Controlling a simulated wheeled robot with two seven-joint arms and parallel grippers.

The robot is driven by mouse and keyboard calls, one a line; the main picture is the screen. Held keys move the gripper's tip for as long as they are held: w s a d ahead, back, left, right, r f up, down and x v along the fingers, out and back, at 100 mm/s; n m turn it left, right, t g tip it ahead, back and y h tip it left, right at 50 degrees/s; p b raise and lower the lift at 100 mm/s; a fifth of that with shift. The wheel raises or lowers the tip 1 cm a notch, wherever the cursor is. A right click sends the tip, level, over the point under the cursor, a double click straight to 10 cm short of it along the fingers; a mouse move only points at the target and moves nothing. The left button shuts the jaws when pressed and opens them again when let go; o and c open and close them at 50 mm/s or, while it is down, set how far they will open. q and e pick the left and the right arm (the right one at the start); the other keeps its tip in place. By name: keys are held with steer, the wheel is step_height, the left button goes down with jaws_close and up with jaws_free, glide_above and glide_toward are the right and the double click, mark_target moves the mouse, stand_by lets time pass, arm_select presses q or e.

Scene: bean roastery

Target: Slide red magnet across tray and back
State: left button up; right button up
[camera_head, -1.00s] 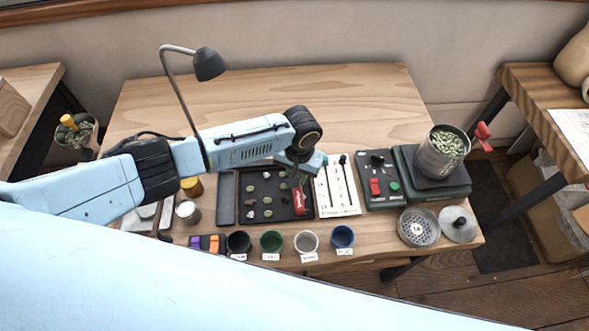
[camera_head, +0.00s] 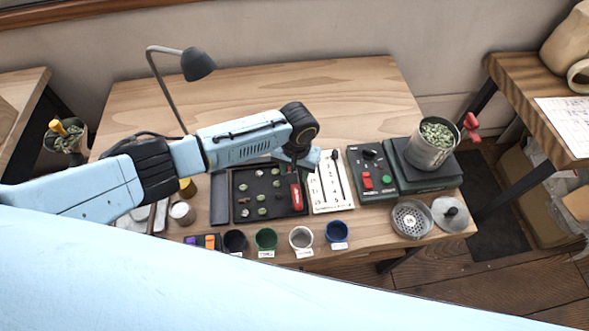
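The black tray (camera_head: 238,211) lies on the wooden table with several green beans and small dark or pale bits in it. The red magnet (camera_head: 296,196) stands at the tray's right end, under my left gripper (camera_head: 296,172). The gripper points down over that end, and its fingers are mostly hidden by the wrist, so whether they are closed on the magnet cannot be told. My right gripper is not in view; a large pale-blue part of mine fills the bottom of the view.
A white card (camera_head: 330,190), a control box (camera_head: 371,176) and a scale (camera_head: 431,172) with a bean-filled pot (camera_head: 433,146) stand right of the tray. Several small cups, including a green one (camera_head: 265,239), line the front edge. A lamp (camera_head: 197,64) rises behind my arm. The table's back is clear.

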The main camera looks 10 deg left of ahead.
arm_select(q)
step_height(320, 180, up, 13)
steer(key=p, duration=0.2)
steer(key=shift+d+r, duration=0.2)
stand_by(0.4)
